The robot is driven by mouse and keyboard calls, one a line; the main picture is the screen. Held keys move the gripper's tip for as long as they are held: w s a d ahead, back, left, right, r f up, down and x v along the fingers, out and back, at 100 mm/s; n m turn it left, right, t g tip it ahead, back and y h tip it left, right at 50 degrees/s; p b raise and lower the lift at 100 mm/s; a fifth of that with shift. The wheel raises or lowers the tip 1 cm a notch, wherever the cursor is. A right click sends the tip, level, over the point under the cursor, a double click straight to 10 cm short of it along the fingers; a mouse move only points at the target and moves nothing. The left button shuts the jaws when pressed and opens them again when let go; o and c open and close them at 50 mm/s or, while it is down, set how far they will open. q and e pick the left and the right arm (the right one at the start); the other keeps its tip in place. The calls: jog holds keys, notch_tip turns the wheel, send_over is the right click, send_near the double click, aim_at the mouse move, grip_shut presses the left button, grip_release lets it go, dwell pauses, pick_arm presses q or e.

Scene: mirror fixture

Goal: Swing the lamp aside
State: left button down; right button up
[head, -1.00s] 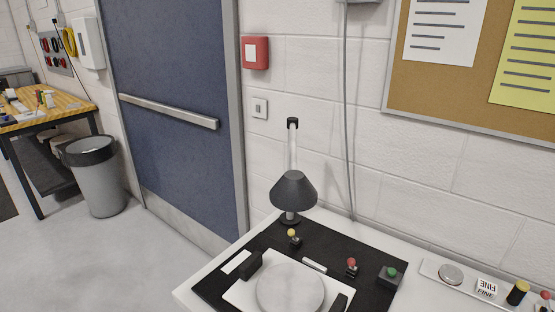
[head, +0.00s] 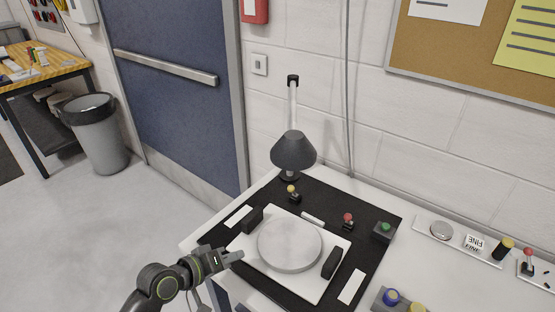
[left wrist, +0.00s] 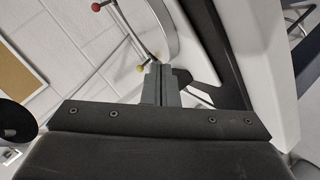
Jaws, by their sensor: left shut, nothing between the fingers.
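The lamp (head: 293,150) has a dark conical shade on a pale upright post with a black cap. It stands at the back corner of the black mat (head: 365,222), close to the wall. My left gripper (head: 238,256) is at the front left edge of the white plate with the round disc, well short of the lamp. Its fingers are closed together and empty. In the left wrist view the closed fingers (left wrist: 160,84) point toward the wall area; a dark rounded shape at the left edge is unclear. My right gripper is not seen.
The round disc (head: 290,243) sits on the white plate between two black blocks. Yellow-topped (head: 291,189) and red-topped (head: 348,217) levers and a green button (head: 384,231) stand behind it. A tray of small items (head: 460,241) lies at right. The wall is close behind.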

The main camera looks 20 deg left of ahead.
aim_at(295, 114)
pick_arm(q)
jog(key=w+a+r+n+t+h, duration=0.1)
jog(key=w+r+n, duration=0.4)
jog(key=r, duration=0.6)
jog(key=w+a+r+n+t+h, duration=0.2)
jog(key=w+r+n+t, duration=0.3)
jog(key=r, duration=0.6)
jog(key=shift+w+a+r+t+h, duration=0.25)
jog(key=shift+w+t+h, duration=0.15)
jog(key=shift+w+t, duration=0.4)
jog(key=shift+w, duration=0.1)
jog(key=d+p+x, duration=0.1)
jog(key=p+x, duration=0.2)
jog(key=x, duration=0.3)
jog(key=s+d+p+x, duration=0.1)
jog(key=p+x, duration=0.2)
jog(key=x, duration=0.3)
jog(key=shift+d+r, duration=0.25)
jog(key=shift+d, duration=0.2)
jog(key=shift+w, duration=0.15)
